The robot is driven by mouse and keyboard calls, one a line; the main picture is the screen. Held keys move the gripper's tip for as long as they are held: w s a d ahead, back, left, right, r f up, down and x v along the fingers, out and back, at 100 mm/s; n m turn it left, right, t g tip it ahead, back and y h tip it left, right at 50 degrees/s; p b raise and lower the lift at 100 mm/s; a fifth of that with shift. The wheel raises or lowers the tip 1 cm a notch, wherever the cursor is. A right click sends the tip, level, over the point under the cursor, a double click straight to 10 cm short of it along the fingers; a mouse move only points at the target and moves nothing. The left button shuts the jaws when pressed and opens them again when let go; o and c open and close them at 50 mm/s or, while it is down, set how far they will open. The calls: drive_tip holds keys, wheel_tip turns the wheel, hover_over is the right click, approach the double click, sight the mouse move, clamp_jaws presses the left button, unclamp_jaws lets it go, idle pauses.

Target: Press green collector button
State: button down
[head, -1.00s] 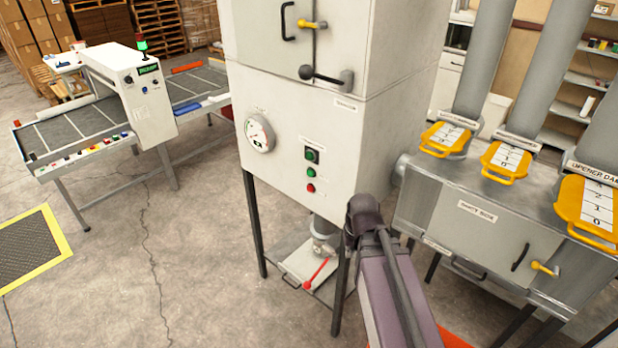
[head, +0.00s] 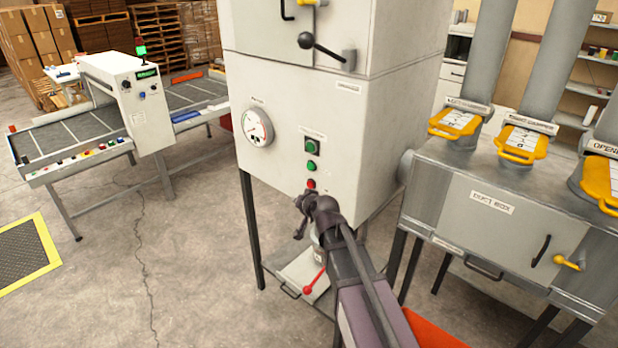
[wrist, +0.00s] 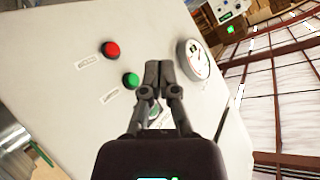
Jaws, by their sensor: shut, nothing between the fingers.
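The collector cabinet (head: 290,110) is a tall pale box on dark legs. Its front has a round green button (head: 311,166), a red button (head: 311,184) below it and a dark square switch with a green centre (head: 312,147) above. My gripper (head: 300,208) is shut and empty, just below the red button in the head view. In the wrist view, the gripper (wrist: 158,70) points toward the panel, with the round green button (wrist: 131,80) and red button (wrist: 110,49) to its left. The square switch is mostly hidden behind the fingers there. I see no clear contact.
A round gauge (head: 254,127) is left of the buttons. A dark-knobbed lever (head: 325,48) projects above. A grey dust box (head: 490,210) with yellow damper handles stands at the right. A conveyor machine (head: 130,100) is at the left. The floor before it is open.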

sight(307, 165)
drive_tip(key=w+a+m+t+h+b, duration=0.3)
drive_tip(key=w+m+t+h+b, duration=0.2)
drive_tip(key=w+m+t+b, duration=0.4)
drive_tip(key=shift+w+a+f+m+b, duration=0.3)
drive_tip(key=shift+w+b, duration=0.35)
drive_tip(key=shift+b, duration=0.95)
drive_tip(key=shift+r, duration=0.15)
drive_tip(key=w+d, duration=0.6)
drive_tip(key=shift+d, duration=0.15)
drive_tip(key=shift+w+d, duration=0.7)
drive_tip(key=shift+w, duration=0.05)
idle(2.3)
drive_tip(key=shift+s+a, duration=0.65)
